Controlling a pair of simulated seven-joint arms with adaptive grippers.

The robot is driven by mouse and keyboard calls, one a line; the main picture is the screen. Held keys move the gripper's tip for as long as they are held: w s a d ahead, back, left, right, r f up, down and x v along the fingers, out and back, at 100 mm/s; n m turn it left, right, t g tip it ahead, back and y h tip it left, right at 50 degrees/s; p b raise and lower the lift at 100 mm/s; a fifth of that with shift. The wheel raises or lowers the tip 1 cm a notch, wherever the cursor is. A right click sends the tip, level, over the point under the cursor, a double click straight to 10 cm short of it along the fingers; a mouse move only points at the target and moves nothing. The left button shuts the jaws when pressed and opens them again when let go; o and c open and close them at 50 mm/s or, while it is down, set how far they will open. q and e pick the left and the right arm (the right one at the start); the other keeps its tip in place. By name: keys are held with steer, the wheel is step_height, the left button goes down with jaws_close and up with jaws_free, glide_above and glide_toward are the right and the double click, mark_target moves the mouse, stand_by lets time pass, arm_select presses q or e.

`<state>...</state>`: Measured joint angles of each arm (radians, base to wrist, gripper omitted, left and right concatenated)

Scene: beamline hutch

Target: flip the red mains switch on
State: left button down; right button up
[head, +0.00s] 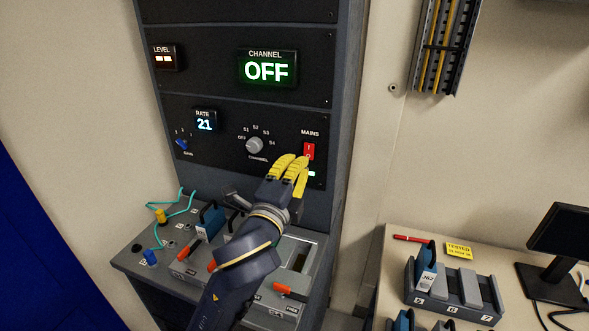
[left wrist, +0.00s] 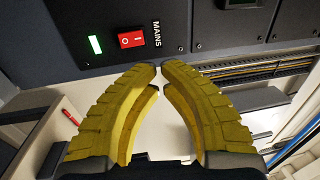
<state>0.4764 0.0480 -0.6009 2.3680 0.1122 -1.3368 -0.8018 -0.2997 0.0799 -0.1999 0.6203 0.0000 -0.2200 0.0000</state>
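The red mains switch (head: 309,150) is a rocker marked I and O under the MAINS label, at the right of the lowest black panel. In the left wrist view the red switch (left wrist: 130,40) shows whole, just beyond the fingertips. I cannot tell which side of the rocker is pressed in. My left gripper (head: 298,160) is in front of the panel and covers the switch's lower left in the head view. Its yellow fingertips (left wrist: 160,67) meet or nearly meet, with nothing between them. They look apart from the switch. My right gripper is in neither view.
A lit green-white indicator (left wrist: 96,44) sits beside the switch. The channel display (head: 267,69) reads OFF. A grey channel knob (head: 254,145) is left of my gripper. A sloped console (head: 140,262) with orange handles lies below. A bench (head: 390,245) stands at the right.

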arm_select(q)
steer(key=shift+s+a, duration=0.25)
steer(key=shift+s, duration=0.45)
